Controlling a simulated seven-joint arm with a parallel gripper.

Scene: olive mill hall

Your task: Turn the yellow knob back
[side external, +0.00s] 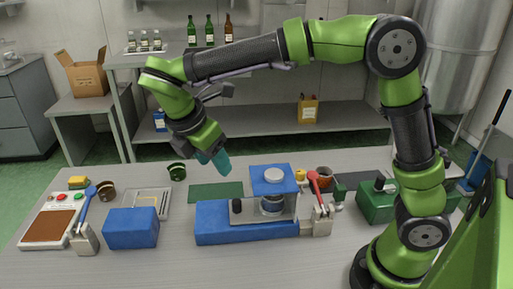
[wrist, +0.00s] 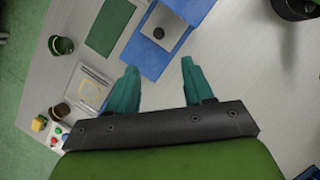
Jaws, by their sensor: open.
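A small yellow piece (side external: 300,175), which looks like the yellow knob, shows just right of the blue press fixture (side external: 245,222) in the side view. It is too small to tell which way it is turned, and I cannot make it out in the wrist view. My gripper (side external: 222,164) hangs in the air above the back of the table, left of the yellow piece and apart from it. Its teal fingers are spread with nothing between them in the wrist view (wrist: 160,66). The blue fixture (wrist: 149,60) lies beyond the fingertips there.
A red-handled lever (side external: 316,188) and a brown pot (side external: 323,173) stand near the yellow piece. A green mat (side external: 216,192), a dark green cup (side external: 177,172), a tray (side external: 150,200), a blue block (side external: 131,227) and a button panel (side external: 54,225) lie leftward.

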